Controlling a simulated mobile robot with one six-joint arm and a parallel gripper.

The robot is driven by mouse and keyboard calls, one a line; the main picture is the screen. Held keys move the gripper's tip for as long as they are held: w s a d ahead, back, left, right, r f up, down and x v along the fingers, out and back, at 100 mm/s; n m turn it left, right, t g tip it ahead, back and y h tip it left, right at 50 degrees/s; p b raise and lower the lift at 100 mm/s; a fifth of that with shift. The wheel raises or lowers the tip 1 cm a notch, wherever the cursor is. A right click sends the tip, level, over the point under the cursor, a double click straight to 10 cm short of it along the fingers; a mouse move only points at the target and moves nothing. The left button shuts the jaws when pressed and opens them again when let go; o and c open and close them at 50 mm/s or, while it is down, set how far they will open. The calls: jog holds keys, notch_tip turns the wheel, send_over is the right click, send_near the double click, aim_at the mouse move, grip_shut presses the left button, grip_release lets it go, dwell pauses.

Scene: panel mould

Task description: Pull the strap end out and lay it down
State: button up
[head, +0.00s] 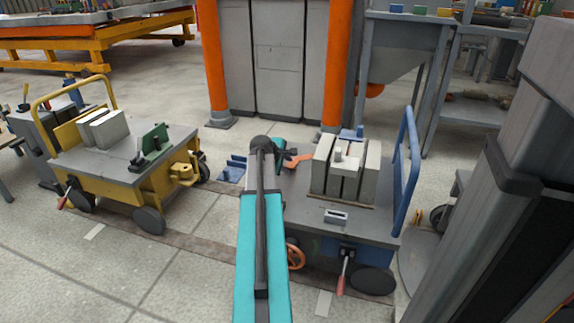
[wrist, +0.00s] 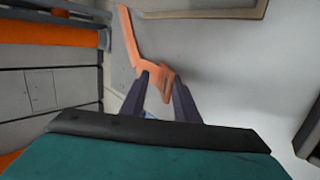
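An orange piece, which I take to be the strap end (head: 298,160), shows at the left edge of the grey cart top, beside the upright grey blocks. In the wrist view the orange piece (wrist: 148,62) is a bent, flat shape with a short tab pointing back toward me. My gripper (head: 290,157) is at the orange piece, at the end of my teal arm. In the wrist view my gripper's two dark fingers (wrist: 161,80) stand apart, one on each side of the tab. A gap shows beside the tab, and I see no firm grip on it.
The grey cart (head: 370,222) has a blue handle (head: 404,165) on its right and carries upright grey blocks (head: 344,165). A yellow cart (head: 100,180) stands at the left. Orange posts (head: 216,65) flank a grey cabinet (head: 275,50) behind.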

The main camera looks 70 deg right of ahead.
jog(key=p+v, duration=0.5)
jog(key=v, duration=0.8)
jog(key=shift+r, duration=0.25)
jog(key=shift+a, duration=0.1)
